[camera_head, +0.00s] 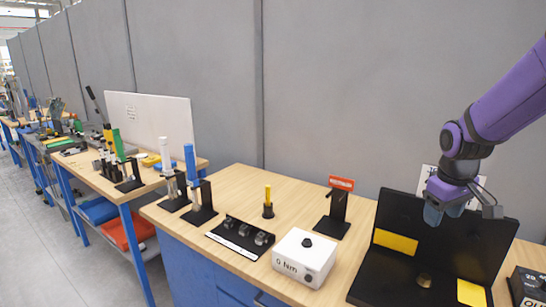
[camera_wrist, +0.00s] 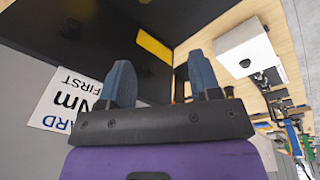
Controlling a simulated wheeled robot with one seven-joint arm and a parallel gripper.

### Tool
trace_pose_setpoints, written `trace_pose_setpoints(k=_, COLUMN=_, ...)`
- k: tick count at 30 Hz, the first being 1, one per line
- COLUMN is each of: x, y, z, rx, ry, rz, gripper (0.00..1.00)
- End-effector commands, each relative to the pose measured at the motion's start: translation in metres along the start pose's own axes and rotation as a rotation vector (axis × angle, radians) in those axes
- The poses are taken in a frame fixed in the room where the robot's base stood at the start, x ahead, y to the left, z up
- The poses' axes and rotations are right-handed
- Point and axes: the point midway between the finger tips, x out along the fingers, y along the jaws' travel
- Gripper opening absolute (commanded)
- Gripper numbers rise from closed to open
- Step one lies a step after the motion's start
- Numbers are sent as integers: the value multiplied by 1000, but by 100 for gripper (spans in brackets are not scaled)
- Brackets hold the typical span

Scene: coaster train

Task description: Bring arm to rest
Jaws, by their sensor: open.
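My gripper (camera_head: 441,212) hangs from my purple arm at the right of the head view, in front of the upright back panel of a black stand (camera_head: 443,239). In the wrist view my gripper (camera_wrist: 160,85) shows two blue fingers spread apart, with nothing between them. A yellow label (camera_wrist: 154,46) on the black stand lies beyond the fingers. I cannot tell the exact gap between the gripper and the panel.
A white box marked Nm (camera_head: 303,257), a black tray with metal parts (camera_head: 240,237) and an empty-looking black holder with a red label (camera_head: 334,212) stand on the wooden bench (camera_head: 283,207). A grey wall (camera_head: 330,90) runs behind. A black box (camera_head: 528,288) sits at the right edge.

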Motion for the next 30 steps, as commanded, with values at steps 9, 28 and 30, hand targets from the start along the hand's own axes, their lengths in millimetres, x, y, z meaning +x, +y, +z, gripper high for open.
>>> trace_pose_setpoints(k=9, x=-73, y=-39, z=38, rx=97, ry=95, rz=36, gripper=57)
trace_pose_setpoints(k=28, x=-153, y=-108, z=141, rx=282, ry=295, rz=-3, gripper=57)
trace_pose_setpoints(k=30, x=-156, y=-112, z=150, rx=295, ry=310, rz=-12, gripper=57)
